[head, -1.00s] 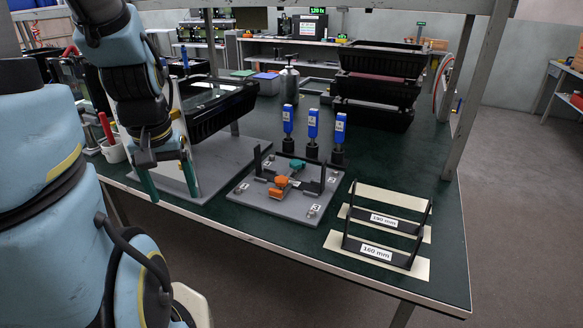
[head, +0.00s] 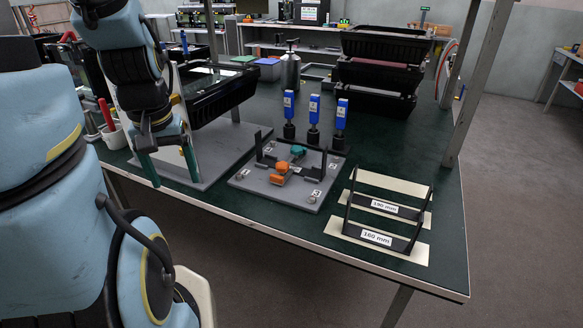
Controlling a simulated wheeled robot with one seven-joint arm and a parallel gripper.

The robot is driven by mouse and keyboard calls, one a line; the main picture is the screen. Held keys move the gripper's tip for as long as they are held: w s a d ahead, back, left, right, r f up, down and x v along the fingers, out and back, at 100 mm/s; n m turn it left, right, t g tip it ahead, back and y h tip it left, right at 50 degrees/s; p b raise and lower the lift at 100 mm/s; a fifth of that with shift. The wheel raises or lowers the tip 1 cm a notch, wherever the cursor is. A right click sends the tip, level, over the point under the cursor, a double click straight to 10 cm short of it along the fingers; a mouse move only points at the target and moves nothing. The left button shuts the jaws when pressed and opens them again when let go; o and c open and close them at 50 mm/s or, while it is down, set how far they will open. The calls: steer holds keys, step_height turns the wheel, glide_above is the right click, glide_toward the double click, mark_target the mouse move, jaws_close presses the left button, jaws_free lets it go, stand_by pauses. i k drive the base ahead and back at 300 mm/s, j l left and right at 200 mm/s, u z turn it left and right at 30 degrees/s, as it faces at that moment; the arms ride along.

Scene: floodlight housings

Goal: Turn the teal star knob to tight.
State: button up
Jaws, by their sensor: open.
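My gripper (head: 173,180) is open, pointing down with its teal fingers apart, in front of the left end of the black floodlight housing (head: 222,98). The housing lies tilted on a grey base plate (head: 215,162), its glass facing up. I cannot make out a star knob on the housing; my arm and gripper hide its left end. A small teal part (head: 297,150) and an orange part (head: 281,172) sit on a separate grey fixture plate (head: 258,187) right of my gripper. The teal part's shape is too small to tell.
Several blue-topped upright tools (head: 314,110) stand behind the fixture plate. Black brackets labelled 160 mm (head: 377,238) and 190 mm (head: 384,206) lie front right. Stacked black trays (head: 383,76) stand at the back. A cup (head: 114,136) with a red-handled tool stands left. Table posts rise at the right.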

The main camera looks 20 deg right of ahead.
mark_target(296, 151)
steer(key=i+j+z, duration=0.1)
steer(key=i+j, duration=0.85)
steer(key=j, duration=0.1)
